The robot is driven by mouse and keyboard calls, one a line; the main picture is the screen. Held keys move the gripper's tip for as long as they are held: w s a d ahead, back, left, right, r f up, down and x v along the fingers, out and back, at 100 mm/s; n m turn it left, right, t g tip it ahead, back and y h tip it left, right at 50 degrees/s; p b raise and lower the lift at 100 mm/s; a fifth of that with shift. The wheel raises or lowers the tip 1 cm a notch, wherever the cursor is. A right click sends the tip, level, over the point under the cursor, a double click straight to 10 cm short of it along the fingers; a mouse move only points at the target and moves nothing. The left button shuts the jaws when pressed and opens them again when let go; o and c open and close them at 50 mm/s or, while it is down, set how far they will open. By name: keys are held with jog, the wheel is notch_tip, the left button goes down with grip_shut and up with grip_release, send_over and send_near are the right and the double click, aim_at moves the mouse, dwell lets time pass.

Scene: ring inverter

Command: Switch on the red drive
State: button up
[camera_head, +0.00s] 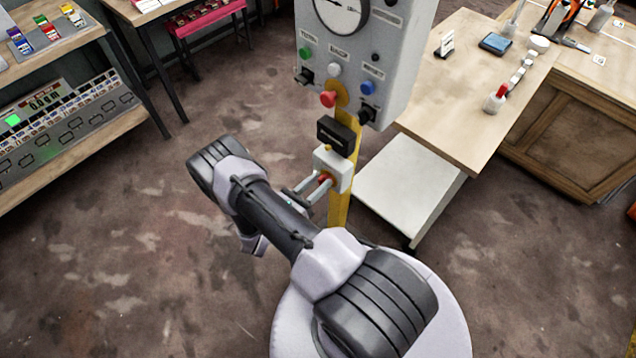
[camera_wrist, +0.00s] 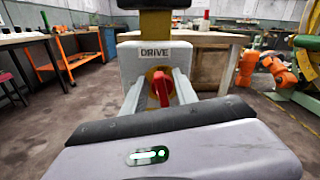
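The red drive switch is a red rotary handle (camera_wrist: 161,90) on a yellow round plate. It sits on the front of a pale box (camera_head: 336,165) labelled DRIVE (camera_wrist: 162,54), mounted on a yellow post (camera_head: 339,208). The handle stands nearly upright in the wrist view. In the head view it shows only as a bit of red near my gripper (camera_head: 308,192). My gripper (camera_wrist: 160,95) is open, one finger on each side of the handle, with visible gaps. Its fingertips are close to the box face; I cannot tell if they touch it.
A black box (camera_head: 336,136) sits just above the drive box. Higher is a grey panel (camera_head: 350,55) with a dial and coloured buttons. A wooden table (camera_head: 465,110) with a low white shelf stands right of the post. Open floor (camera_head: 130,250) lies to the left.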

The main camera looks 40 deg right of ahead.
jog(key=shift+c, duration=0.4)
grip_shut()
jog(key=shift+s+m+b, duration=0.25)
jog(key=shift+m+b, duration=0.05)
jog(key=shift+m, duration=1.2)
jog(key=shift+o, duration=0.4)
grip_release()
jog(key=s+a+p, duration=0.1)
jog(key=a+p, duration=0.1)
jog(key=a, duration=1.5)
jog(key=shift+s+a, duration=0.15)
jog(key=shift+a, duration=0.05)
